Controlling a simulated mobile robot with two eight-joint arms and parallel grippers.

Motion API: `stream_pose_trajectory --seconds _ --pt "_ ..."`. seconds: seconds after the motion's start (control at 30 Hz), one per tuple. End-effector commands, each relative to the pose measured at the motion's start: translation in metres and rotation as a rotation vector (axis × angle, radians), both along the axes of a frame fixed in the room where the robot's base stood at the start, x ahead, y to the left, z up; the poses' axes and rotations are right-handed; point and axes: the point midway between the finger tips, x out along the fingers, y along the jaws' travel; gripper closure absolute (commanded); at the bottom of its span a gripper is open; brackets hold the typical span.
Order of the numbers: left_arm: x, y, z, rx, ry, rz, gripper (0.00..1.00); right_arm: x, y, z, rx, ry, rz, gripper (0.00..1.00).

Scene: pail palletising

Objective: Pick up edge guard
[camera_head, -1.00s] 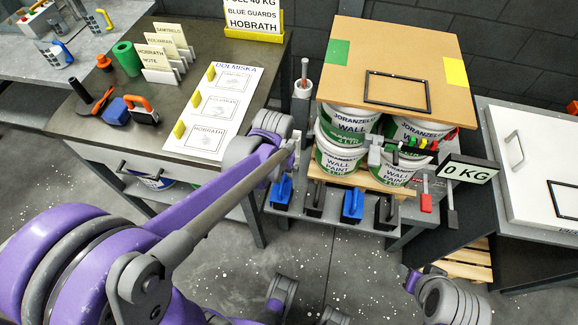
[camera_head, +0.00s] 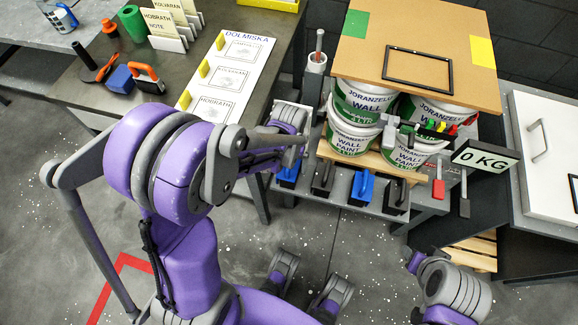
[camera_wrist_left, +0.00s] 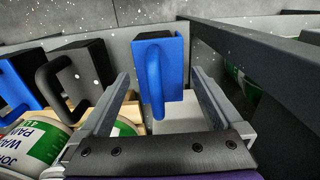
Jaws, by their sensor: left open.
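The edge guards appear to be the blue and black blocks with loop handles in a row along the front of the pail stand. The leftmost blue guard (camera_head: 288,176) is partly covered by my left arm in the head view. In the left wrist view this blue guard (camera_wrist_left: 172,62) stands between the fingers, its handle towards the camera. My left gripper (camera_wrist_left: 160,82) is open, with a finger on each side and visible gaps. Beside it are a black guard (camera_head: 321,180), another blue guard (camera_head: 362,188) and another black guard (camera_head: 397,196). My right gripper is not visible.
White paint pails (camera_head: 362,100) stand on a wooden pallet under a brown board (camera_head: 415,35). A 0 KG display (camera_head: 485,158) is to the right. A dark leg or rail (camera_wrist_left: 265,60) runs close to the gripper's right in the wrist view. A side table (camera_head: 215,20) holds cards and tools.

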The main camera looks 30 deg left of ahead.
Motion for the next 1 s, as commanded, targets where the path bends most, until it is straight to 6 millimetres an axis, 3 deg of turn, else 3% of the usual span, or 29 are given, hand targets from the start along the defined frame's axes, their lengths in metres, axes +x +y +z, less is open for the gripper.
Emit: stream_pose_trajectory --seconds 0.1,0.33,0.8,1.0 --pt "0.0 -0.0001 -0.0109 0.0 0.0 0.0 0.0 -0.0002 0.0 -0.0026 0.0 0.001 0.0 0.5" --pt "-0.0002 -0.0001 -0.0116 0.0 0.0 0.0 0.0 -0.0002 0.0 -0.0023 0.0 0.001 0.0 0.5" --pt "-0.0002 -0.0001 -0.0113 0.0 0.0 0.0 0.83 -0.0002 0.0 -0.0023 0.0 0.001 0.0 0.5" --pt "-0.0002 -0.0001 -0.0111 0.0 0.0 0.0 0.86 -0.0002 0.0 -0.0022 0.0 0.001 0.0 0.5"
